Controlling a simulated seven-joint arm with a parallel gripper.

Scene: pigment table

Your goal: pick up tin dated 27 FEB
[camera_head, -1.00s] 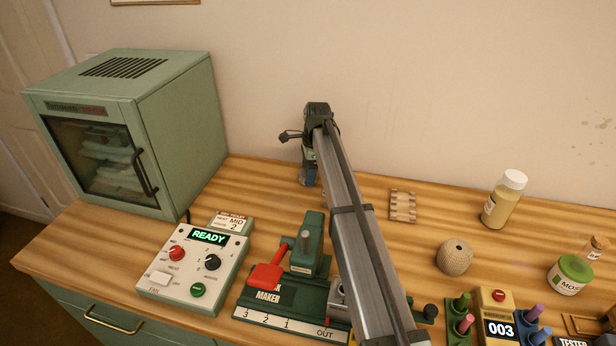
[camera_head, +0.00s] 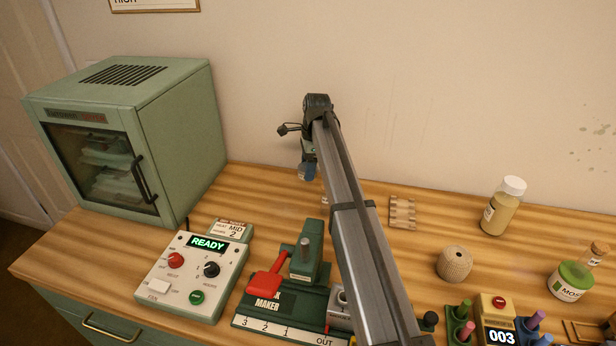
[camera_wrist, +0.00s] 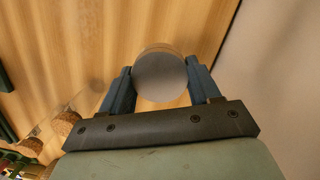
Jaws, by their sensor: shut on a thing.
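My gripper (camera_wrist: 160,85) is shut on a round metal tin (camera_wrist: 160,80), seen from its plain grey top in the wrist view. The blue fingers press on its left and right sides. No date shows on the tin, so I cannot read which one it is. In the head view my gripper (camera_head: 307,172) hangs over the back of the wooden table, partly behind my arm, and the tin there is largely hidden. The gripper looks a little above the tabletop.
A green dryer cabinet (camera_head: 180,130) stands at the left, with a control box (camera_head: 190,280) reading READY before it. A green press with a red lever (camera_head: 265,285) stands in front. A bottle (camera_head: 500,210), a wooden rack (camera_head: 402,212) and a round holder (camera_head: 454,264) stand right. The wall is close behind.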

